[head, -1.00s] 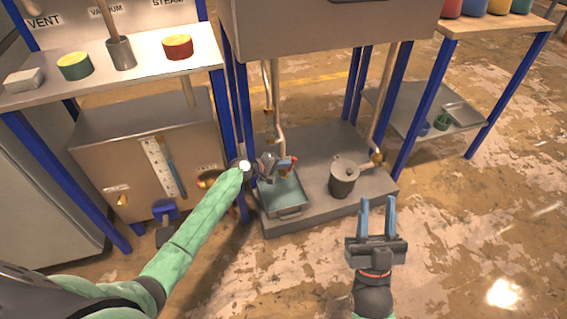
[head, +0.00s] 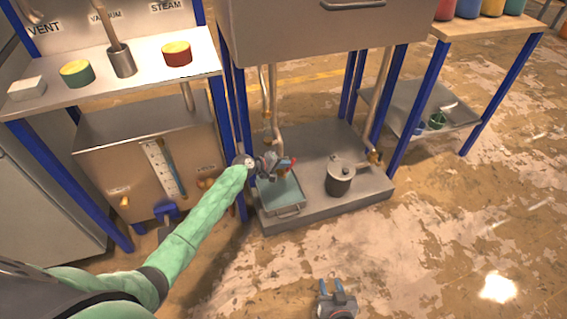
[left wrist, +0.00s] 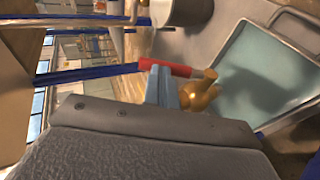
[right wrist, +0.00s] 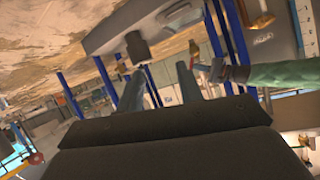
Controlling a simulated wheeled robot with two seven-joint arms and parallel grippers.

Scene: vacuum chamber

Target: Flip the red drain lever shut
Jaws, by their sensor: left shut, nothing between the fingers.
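The red drain lever (left wrist: 165,67) is a short red handle on a brass valve (left wrist: 200,92), above a tray of pale green liquid (left wrist: 262,62). In the left wrist view my left gripper's closed fingers (left wrist: 160,84) are right against the lever's side, with nothing held between them; I cannot tell if they touch. In the head view the lever (head: 291,160) is small and partly hidden by my left gripper (head: 280,163). My right gripper (head: 331,287) is open and empty, low at the front; its two parted fingers (right wrist: 168,82) show in the right wrist view.
A lidded grey pot (head: 339,180) stands on the grey base platform (head: 325,205) right of the tray (head: 288,211). Blue posts (head: 238,185) rise close to my left arm. A shelf with coloured tins (head: 177,54) is at the left.

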